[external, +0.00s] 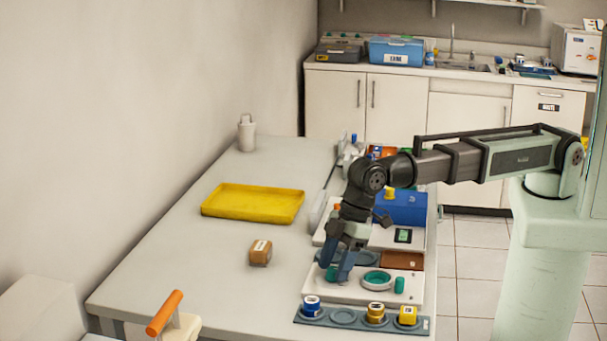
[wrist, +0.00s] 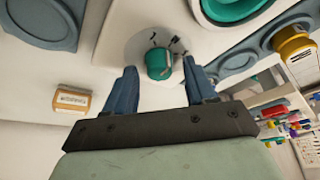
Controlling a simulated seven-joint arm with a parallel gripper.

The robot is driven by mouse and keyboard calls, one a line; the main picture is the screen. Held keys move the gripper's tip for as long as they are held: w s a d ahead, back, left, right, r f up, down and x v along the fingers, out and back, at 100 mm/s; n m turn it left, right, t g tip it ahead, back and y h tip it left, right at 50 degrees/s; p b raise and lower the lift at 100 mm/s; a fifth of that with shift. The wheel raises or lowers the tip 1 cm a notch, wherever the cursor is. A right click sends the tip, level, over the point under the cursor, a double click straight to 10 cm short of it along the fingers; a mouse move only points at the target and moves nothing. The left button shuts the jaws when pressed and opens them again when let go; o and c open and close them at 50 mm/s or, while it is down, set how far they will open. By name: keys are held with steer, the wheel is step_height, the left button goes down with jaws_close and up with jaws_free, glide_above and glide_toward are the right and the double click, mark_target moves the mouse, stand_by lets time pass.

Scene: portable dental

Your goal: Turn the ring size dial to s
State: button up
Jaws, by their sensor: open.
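The ring size dial appears to be the small teal knob (wrist: 159,63) on a pale round plate with dark marks around it, too small to read. In the wrist view it lies between the two blue fingertips of my gripper (wrist: 157,78), with a gap visible at each side. My gripper is open and points down at the knob. In the external view my gripper (external: 342,268) is low over the left part of the white panel (external: 351,294). A bit of teal, probably the knob (external: 331,274), shows beside the fingers; the rest is hidden.
A grey strip (external: 343,317) with blue and yellow cups lies in front. An orange-brown block (external: 261,253) and yellow tray (external: 252,204) are left. The table between them is clear.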

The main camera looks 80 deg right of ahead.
steer(key=shift+c, duration=0.2)
jaws_close()
stand_by(0.4)
steer(key=shift+m, duration=0.3)
steer(key=m+h, duration=0.1)
steer(key=m, duration=0.2)
steer(key=shift+s+a+m+t, duration=0.1)
steer(key=shift+a+m+t, duration=0.05)
steer(key=shift+m+t, duration=0.25)
steer(key=shift+m+h, duration=1.1)
steer(key=shift+m, duration=1.1)
steer(key=shift+o, duration=0.2)
jaws_free()
